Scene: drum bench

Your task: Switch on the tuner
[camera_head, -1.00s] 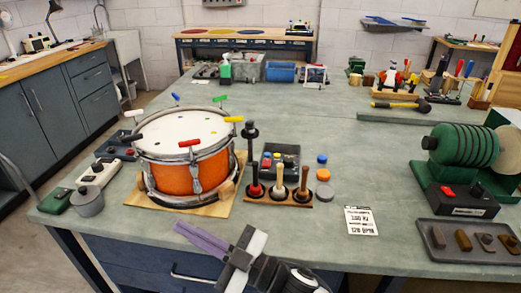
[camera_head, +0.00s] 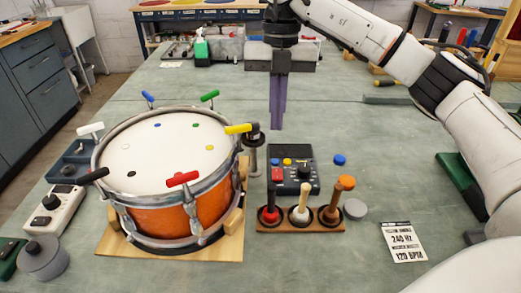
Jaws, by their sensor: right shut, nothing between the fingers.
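A dark control box (camera_head: 293,170) with a red button, yellow and blue buttons and a black knob sits on the bench right of the drum. A white device (camera_head: 50,210) with a dark knob stands left of the drum, and a green device (camera_head: 8,254) is at the lower left edge. No readable label shows which one is the tuner. My right gripper (camera_head: 277,126) is shut and empty, with its purple fingers pointing down. In the picture it appears just above the dark box, apart from it; its height is hard to judge. My left gripper is out of view.
An orange drum (camera_head: 170,215) with coloured T-keys stands on a wooden base. A wooden rack (camera_head: 328,226) holds several handled tools in front of the dark box. A grey puck (camera_head: 355,208), a blue cap (camera_head: 340,160) and a printed card (camera_head: 403,242) lie to the right.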

